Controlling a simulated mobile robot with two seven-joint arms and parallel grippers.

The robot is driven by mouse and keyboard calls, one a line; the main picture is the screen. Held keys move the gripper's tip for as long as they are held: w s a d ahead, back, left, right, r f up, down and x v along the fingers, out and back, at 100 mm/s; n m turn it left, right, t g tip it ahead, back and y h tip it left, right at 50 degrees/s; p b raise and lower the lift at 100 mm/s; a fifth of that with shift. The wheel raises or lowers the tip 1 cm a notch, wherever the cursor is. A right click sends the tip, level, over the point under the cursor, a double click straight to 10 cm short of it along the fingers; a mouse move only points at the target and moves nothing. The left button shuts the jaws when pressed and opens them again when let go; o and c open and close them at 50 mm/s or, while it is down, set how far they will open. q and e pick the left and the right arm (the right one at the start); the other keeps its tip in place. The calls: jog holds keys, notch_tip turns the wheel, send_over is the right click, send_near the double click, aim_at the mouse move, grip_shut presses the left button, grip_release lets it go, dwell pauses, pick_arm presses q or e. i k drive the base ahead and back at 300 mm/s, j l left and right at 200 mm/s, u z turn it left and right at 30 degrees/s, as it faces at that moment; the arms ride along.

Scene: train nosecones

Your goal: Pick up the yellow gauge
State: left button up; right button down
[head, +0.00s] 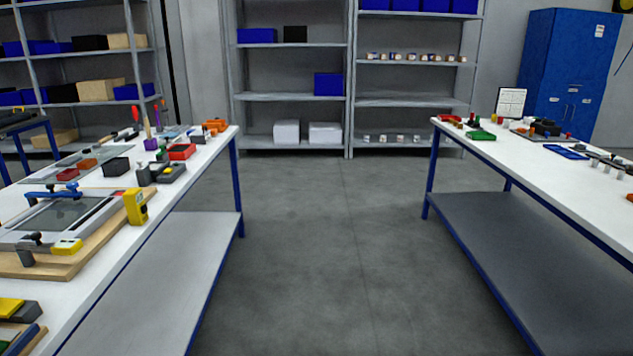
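A yellow upright box-shaped device (135,206), which looks like the yellow gauge, stands on the left workbench near its aisle-side edge. It is beside the right corner of a wooden board with a grey metal frame (60,222) on it. A smaller flat yellow block (67,247) lies on the front part of that board. Another yellow and dark piece (14,308) is at the lower left, partly cut off. Neither of my grippers is in view.
The left workbench (95,285) holds several tools, small bins and a red box (181,152). A right workbench (560,160) also holds parts. The grey floor (340,250) between them is clear. Shelving (290,97) and a blue cabinet (565,65) stand at the back.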

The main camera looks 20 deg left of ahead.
aim_at(133, 199)
jog(key=i+u, duration=0.85)
jog(key=i, duration=0.05)
